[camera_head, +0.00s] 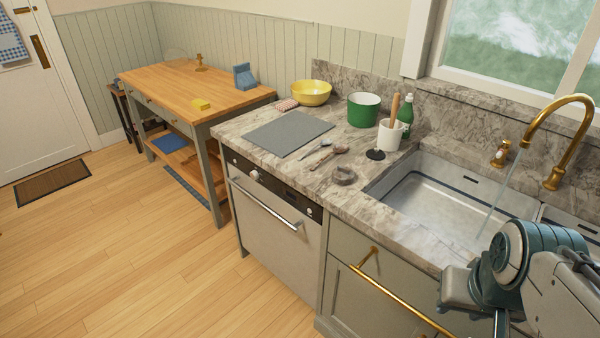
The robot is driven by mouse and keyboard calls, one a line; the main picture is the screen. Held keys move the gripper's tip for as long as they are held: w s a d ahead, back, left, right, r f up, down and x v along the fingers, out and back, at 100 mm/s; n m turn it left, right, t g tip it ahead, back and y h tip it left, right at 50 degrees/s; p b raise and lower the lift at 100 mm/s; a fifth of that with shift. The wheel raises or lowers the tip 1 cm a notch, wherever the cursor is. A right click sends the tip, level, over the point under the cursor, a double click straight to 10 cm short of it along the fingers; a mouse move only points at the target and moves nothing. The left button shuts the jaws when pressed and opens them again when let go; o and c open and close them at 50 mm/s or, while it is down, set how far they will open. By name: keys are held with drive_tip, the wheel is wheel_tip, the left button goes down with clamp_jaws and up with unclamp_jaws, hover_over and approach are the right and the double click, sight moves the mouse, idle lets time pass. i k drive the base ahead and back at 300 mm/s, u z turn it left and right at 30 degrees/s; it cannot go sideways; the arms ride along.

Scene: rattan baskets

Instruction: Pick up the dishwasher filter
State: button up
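A small, round, grey-brown piece (344,175) lies on the marble counter (262,150) near its front edge, left of the sink. It may be the dishwasher filter, but it is too small to be sure. A flat black round piece (375,155) lies just behind it and to its right. My gripper (478,305) is at the lower right, in front of the sink and well apart from both pieces. It is partly hidden and cut off by the frame, so its opening does not show.
Spoons (325,155), a grey mat (289,134), a green pot (364,110), a white utensil crock (390,135) and a yellow bowl (311,93) share the counter. The tap runs into the sink (440,190). A dishwasher (275,225) stands below.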

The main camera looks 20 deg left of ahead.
sight(341, 175)
drive_tip(key=u, duration=1.85)
drive_tip(key=k, duration=0.75)
drive_tip(key=z, duration=1)
drive_tip(key=i, duration=0.9)
drive_tip(key=k, duration=0.4)
drive_tip(key=u, duration=1.1)
drive_tip(key=i, duration=2)
